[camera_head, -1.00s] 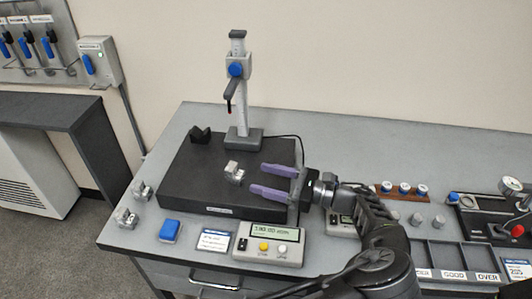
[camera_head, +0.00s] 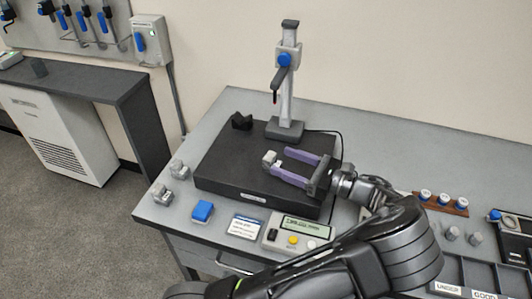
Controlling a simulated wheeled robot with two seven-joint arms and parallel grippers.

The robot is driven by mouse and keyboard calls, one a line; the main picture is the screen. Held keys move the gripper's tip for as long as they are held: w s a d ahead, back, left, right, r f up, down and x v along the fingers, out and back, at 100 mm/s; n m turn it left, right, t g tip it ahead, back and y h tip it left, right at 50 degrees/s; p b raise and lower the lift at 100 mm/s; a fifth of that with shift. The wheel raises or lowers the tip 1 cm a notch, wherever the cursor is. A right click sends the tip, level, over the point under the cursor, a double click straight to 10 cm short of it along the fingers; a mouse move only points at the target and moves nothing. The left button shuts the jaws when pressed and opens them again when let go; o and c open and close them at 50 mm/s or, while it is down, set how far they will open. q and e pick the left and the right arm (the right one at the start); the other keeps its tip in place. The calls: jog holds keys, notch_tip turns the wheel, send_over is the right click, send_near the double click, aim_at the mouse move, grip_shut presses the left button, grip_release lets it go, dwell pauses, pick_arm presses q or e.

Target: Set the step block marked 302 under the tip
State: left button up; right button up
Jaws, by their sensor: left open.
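Two more grey step blocks, one (camera_head: 176,169) and another (camera_head: 162,194), stand on the table left of the plate. My right gripper is not in view.
A black V-shaped block (camera_head: 242,121) sits at the plate's back left. A rack of blue-topped pieces (camera_head: 443,201) and sorting bins (camera_head: 480,276) are at right.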

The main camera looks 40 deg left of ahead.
pick_arm(q)
jog(key=a, duration=0.5)
jog(key=s+a+p, duration=0.1)
jog(key=a, duration=0.1)
jog(key=shift+a, duration=0.2)
grip_shut()
dwell(0.5)
